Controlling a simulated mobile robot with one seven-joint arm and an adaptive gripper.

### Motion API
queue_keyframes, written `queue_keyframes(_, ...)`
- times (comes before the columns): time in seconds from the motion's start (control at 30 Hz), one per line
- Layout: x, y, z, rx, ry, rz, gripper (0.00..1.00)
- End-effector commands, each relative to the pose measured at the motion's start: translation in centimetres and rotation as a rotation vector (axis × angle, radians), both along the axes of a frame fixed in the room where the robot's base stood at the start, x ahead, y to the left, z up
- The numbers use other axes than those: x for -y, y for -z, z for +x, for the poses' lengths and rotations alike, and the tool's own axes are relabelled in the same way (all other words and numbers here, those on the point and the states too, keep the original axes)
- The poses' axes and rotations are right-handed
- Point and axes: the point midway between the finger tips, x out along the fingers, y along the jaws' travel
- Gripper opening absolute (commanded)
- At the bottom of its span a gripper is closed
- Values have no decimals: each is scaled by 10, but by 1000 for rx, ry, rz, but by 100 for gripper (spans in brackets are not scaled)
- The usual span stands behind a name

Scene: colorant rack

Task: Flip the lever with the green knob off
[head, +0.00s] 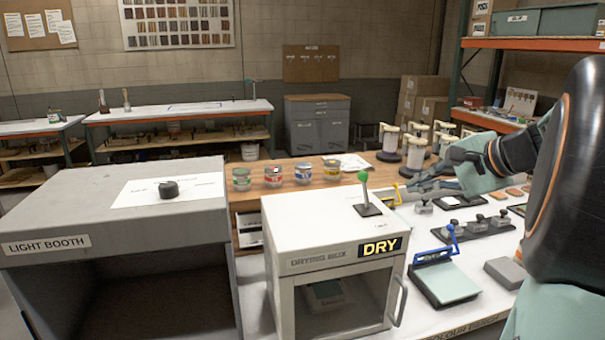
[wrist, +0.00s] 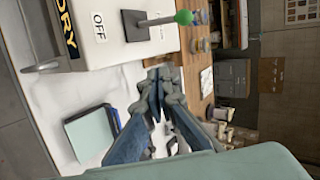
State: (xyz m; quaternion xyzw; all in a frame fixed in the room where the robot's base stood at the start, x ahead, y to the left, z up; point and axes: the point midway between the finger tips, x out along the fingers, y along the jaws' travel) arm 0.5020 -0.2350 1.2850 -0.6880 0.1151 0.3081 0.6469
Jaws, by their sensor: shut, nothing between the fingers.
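The lever's green knob (head: 363,177) tops a thin metal stem on a dark base plate (head: 370,210), on the white drying box (head: 300,225). The lever stands nearly upright, leaning slightly left in the head view. In the sideways wrist view the green knob (wrist: 184,17) is at the top, with an "OFF" label (wrist: 98,25) beside the lever base. Another label by the base is partly hidden and unreadable. My gripper (head: 411,187) is to the right of the knob, apart from it. In the wrist view my gripper (wrist: 155,78) is shut and empty, with the lever clear of its fingers.
The light booth (head: 110,220) stands left of the drying box. Several paint cans (head: 273,177) line the wooden counter behind. A blue-handled pad (head: 445,280) lies to the right of the box. Pump dispensers (head: 414,152) stand behind my gripper.

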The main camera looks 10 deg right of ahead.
Motion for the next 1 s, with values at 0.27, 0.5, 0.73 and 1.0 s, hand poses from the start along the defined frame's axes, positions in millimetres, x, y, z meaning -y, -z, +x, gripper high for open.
queue_keyframes(0.27,18,-28,15,63,84,88,0)
queue_keyframes(0.5,18,-29,15,64,85,90,0)
queue_keyframes(0.73,15,-24,23,63,82,91,0)
queue_keyframes(1.0,4,2,66,61,81,92,0)
